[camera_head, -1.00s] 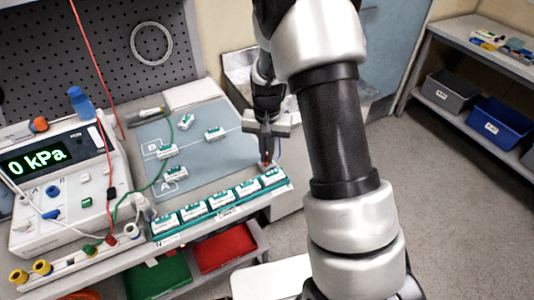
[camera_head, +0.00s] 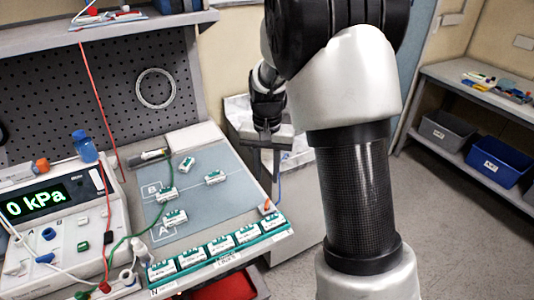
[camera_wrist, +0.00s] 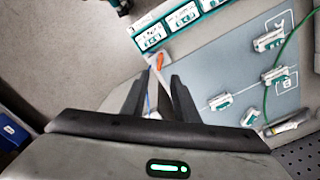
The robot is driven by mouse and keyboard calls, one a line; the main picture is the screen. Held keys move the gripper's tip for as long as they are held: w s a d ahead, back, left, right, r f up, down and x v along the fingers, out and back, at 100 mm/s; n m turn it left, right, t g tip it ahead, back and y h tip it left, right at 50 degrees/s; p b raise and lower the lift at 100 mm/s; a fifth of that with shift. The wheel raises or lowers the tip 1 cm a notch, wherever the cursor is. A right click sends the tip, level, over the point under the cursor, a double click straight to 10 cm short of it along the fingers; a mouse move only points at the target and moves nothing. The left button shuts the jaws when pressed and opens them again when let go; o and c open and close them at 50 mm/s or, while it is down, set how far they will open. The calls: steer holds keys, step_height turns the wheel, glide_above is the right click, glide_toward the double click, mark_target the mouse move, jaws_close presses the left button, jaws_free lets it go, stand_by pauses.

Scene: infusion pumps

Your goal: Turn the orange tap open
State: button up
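A small orange tap (camera_head: 266,205) stands at the right end of the row of white-and-green modules, at the bench's right edge, with a thin blue line beside it. It also shows in the wrist view (camera_wrist: 160,61), just beyond and between my fingertips. Its handle is too small to read the angle. My gripper (camera_head: 268,142) is beyond the tap in the head view, apart from it; my arm hides part of that area. In the wrist view my gripper (camera_wrist: 157,78) has two black fingers spread apart, with nothing held between them.
A white pump unit (camera_head: 65,225) reading 0 kPa stands at left, with another orange knob (camera_head: 41,165) on it. Several modules lie on a blue-grey mat (camera_head: 225,195). A pegboard (camera_head: 110,90) rises behind. A shelf (camera_head: 480,100) with bins stands at right.

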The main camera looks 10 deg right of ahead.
step_height(320, 180, up, 7)
steer(key=shift+f, duration=0.1)
stand_by(0.5)
steer(key=s+r+n+t+p, duration=0.2)
steer(key=s+r+t, duration=0.1)
steer(key=s+r, duration=0.8)
steer(key=s+r+n+t, duration=0.2)
steer(key=s, duration=1)
steer(key=shift+r+n+t+p, duration=0.2)
steer(key=shift+n+t+p, duration=0.1)
steer(key=shift+n, duration=0.1)
